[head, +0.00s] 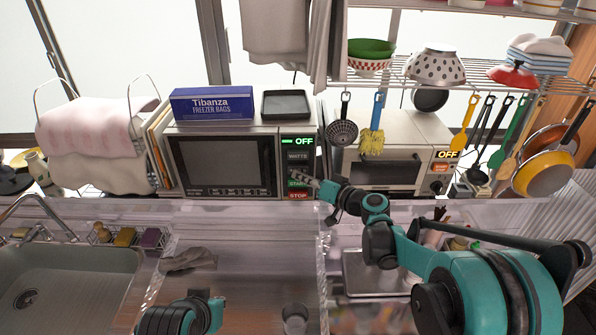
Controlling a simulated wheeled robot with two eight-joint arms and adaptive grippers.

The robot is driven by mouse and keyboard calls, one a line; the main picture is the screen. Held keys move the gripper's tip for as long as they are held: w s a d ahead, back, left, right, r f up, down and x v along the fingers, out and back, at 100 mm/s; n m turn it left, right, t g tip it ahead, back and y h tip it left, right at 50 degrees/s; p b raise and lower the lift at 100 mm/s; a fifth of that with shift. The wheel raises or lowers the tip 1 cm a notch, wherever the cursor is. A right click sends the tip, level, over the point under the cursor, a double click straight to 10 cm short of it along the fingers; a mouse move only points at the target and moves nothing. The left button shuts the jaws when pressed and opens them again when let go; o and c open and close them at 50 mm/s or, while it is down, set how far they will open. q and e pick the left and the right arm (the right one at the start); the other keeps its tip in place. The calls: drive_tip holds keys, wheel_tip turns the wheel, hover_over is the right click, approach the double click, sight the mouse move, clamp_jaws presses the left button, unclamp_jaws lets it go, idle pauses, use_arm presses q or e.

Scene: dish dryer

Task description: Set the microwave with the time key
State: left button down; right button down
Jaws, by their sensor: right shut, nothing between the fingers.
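The microwave (222,163) stands on the back counter with its dark door closed. The key between WATTS and START is too dark and small to read. My right gripper (309,178) is shut and empty, its tips at the panel's right edge near START. Contact with a key cannot be told. Part of my left arm shows at the bottom, but its gripper does not.
A blue freezer bag box (212,103) and a black tray (285,104) sit on the microwave. A toaster oven (391,155) stands to the right, beneath a rack with hanging utensils. A sink (70,285) is at the lower left. A clear ledge runs before the microwave.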

drive_tip(key=shift+w, duration=0.75)
idle(0.5)
drive_tip(key=shift+s, duration=1.3)
drive_tip(key=s, duration=0.5)
idle(1.9)
